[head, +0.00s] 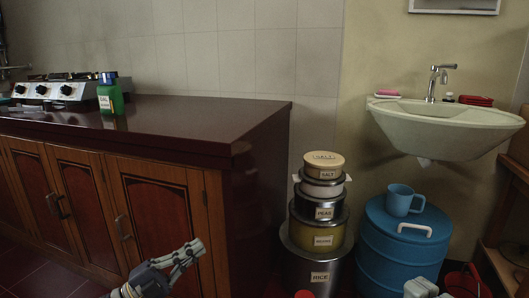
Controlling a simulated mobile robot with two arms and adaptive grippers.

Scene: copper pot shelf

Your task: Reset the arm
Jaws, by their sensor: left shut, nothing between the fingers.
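My left gripper (196,248) shows low in the head view, in front of the wooden cabinet doors. Its pale grey fingers are together, point up and to the right, and hold nothing. It appears apart from the cabinet.
A dark red counter (190,118) bears a stove (62,88) and a green bottle (110,95). Stacked labelled tins (320,225) stand right of it. A blue drum (385,250) with a blue mug (402,199) stands below a sink (440,125). A pale shape (420,288) at the bottom edge is unclear.

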